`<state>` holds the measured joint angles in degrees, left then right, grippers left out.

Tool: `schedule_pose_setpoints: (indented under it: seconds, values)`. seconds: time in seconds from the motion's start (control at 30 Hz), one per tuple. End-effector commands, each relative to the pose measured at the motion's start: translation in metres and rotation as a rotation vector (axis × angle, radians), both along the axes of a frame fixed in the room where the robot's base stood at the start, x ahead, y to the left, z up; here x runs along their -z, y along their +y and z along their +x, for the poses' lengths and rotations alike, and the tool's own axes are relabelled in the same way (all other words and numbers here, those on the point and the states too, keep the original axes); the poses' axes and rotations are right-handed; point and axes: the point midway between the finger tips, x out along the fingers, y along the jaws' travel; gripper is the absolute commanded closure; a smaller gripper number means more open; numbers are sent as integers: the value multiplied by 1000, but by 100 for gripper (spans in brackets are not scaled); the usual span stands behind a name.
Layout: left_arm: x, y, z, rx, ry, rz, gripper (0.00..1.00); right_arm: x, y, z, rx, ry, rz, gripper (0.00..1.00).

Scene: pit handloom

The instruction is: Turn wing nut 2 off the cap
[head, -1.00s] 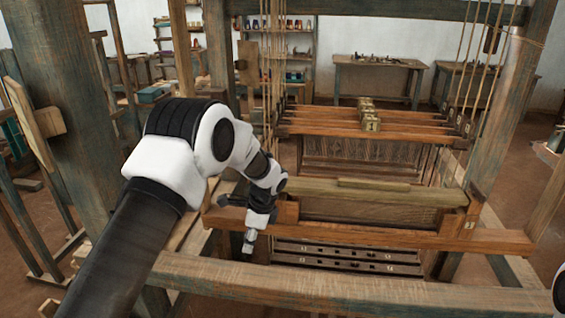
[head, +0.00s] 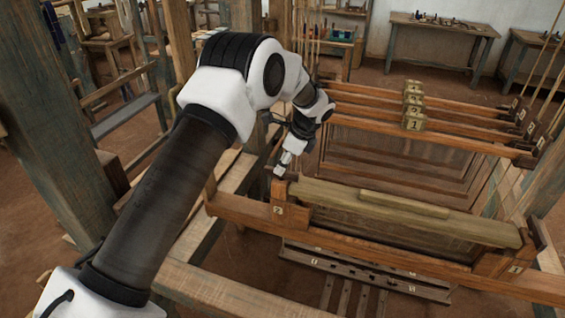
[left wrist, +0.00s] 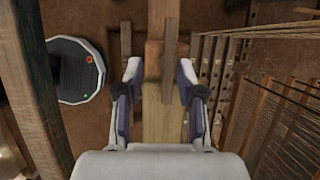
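The cap (head: 460,222) is a pale wooden bar lying along the top of the beater, a brown wooden frame marked 2 (head: 277,211) at its left end and 1 at its right. My left gripper (head: 281,170) points down at the cap's left end. In the left wrist view its two fingers (left wrist: 163,88) are open, one on each side of the pale cap (left wrist: 158,118). A narrow grey-brown wooden bar (left wrist: 170,60) lies lengthwise between them; I cannot tell whether it is wing nut 2. No wing nut shows clearly in the head view. My right gripper is out of view.
Heddle frames with numbered blocks (head: 413,108) hang behind the beater. Cords (left wrist: 215,60) run close to the right of the left gripper. A thick loom beam (head: 215,290) crosses in front, and a post (head: 50,130) stands at left. Workbenches stand far back.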

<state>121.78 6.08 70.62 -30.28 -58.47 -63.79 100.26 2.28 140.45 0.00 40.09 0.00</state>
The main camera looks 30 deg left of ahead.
Motion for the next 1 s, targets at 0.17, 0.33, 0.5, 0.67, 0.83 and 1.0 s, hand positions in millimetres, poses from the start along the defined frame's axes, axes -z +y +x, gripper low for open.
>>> schedule_pose_setpoints:
  seconds: [0.17, 0.33, 0.5, 0.67, 0.83, 1.0]
  values:
    - [23, 10, -3, -1, 2, 0, 61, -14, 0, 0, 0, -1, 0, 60]
    - [29, 11, -3, 0, 0, 0, 61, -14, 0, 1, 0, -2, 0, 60]
    - [29, 11, -3, 0, 0, 0, 83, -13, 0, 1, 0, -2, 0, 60]
    - [29, 11, -3, 0, 1, 0, 100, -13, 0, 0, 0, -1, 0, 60]
    - [29, 11, -3, -3, 1, 0, 100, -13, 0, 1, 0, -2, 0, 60]
    - [30, 11, -3, -27, 2, -2, 100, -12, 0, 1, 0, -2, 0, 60]
